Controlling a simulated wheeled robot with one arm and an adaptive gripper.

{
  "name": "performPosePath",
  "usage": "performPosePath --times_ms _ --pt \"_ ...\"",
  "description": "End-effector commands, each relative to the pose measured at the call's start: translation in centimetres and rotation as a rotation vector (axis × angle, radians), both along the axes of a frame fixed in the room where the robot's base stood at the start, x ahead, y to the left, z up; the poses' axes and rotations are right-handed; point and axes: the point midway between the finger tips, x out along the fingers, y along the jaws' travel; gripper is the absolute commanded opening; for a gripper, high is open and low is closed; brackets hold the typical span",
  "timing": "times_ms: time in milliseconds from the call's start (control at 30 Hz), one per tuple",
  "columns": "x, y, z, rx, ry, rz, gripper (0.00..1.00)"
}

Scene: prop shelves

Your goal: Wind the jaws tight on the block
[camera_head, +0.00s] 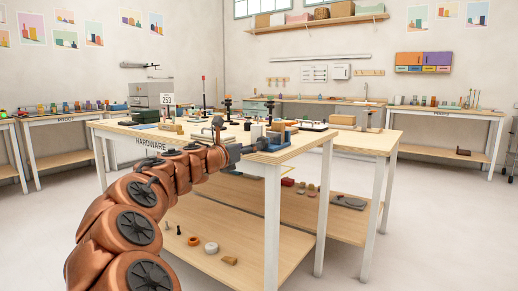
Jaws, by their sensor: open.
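A small blue-grey vise (279,142) stands at the near right corner of the hardware table. A tan block (277,127) shows at its top, apparently between its jaws; the picture is too small to tell how tightly they meet it. My copper arm reaches from the lower left over the table's front edge. My gripper (240,150) is open at the left side of the vise, very close to it. I cannot tell whether it touches the vise, and its fingertips and the vise handle are not clear.
The hardware table (310,137) holds several small props behind the vise, with a white number sign (168,99) farther left. Its lower shelf (250,245) bears several small parts. Side tables stand left and right. The floor (430,230) at right is clear.

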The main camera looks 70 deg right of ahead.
Motion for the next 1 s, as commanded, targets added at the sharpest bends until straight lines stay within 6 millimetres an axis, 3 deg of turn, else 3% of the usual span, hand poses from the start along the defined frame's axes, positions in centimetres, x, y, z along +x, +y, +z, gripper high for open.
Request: performPosePath --times_ms 433,933,1000 --pt "-1.1 -5.1 -0.3 0.002 -0.004 -0.002 0.67" --pt "-1.4 -6.0 -0.1 0.001 -0.003 -0.002 0.67" --pt "-1.4 -6.0 -0.1 0.001 -0.003 -0.002 0.61"
